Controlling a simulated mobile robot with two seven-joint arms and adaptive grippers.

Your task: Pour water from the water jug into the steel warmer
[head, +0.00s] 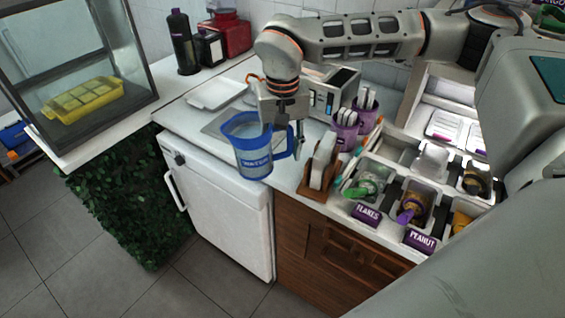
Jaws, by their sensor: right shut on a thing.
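The blue water jug (252,160), a clear-topped pitcher with white lettering, is at the front edge of the counter, above the white fridge. My right gripper (291,143) comes down from above and is shut on the jug's handle at its right side. The jug looks close to upright; its water level is hard to make out. A grey steel surface (212,127) shows just behind and left of the jug; it may be the steel warmer, mostly hidden by the jug and gripper. My left gripper is not in view.
A white tray (217,93) lies behind the jug. A boxy machine (343,80) with a blue panel stands behind my gripper. A wooden holder (313,187), purple cups (345,130) and topping bins crowd the right. A glass case (120,60) stands left.

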